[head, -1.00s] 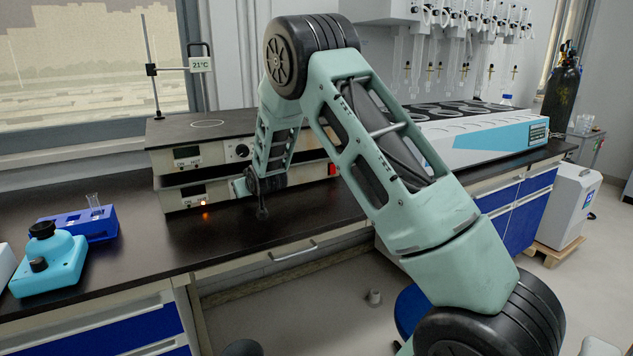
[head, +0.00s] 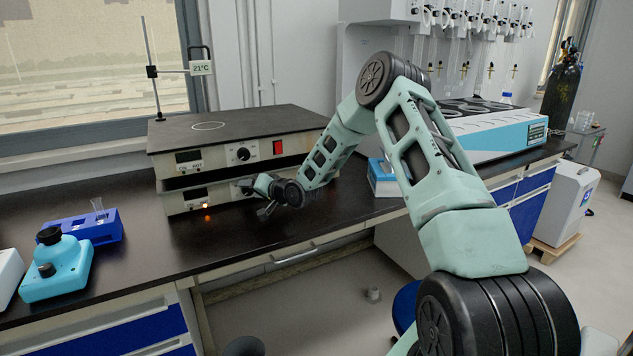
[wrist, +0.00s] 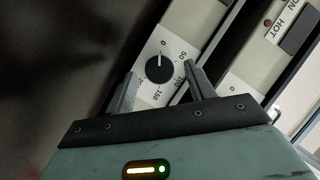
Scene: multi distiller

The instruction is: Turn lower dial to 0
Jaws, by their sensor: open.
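Two hot plate units are stacked on the bench. The lower unit (head: 178,203) has a small display and a lit orange light; my gripper partly hides its right front. In the wrist view, a black round dial (wrist: 159,69) sits on a pale scale marked 0, 50, 100, 150. Its white pointer mark is near the 0. My gripper (wrist: 161,74) is open, with one finger on either side of the dial's lower part; I cannot tell whether they touch it. The upper unit (head: 215,160) has its own dial (head: 242,154) and a red switch (head: 278,147).
A blue rack (head: 95,228) with a glass tube and a turquoise device (head: 58,268) stand at the left. A small blue box (head: 382,178) stands behind my arm, and a white-blue multi-position unit (head: 500,137) stands at the right. The bench front (head: 200,250) is clear.

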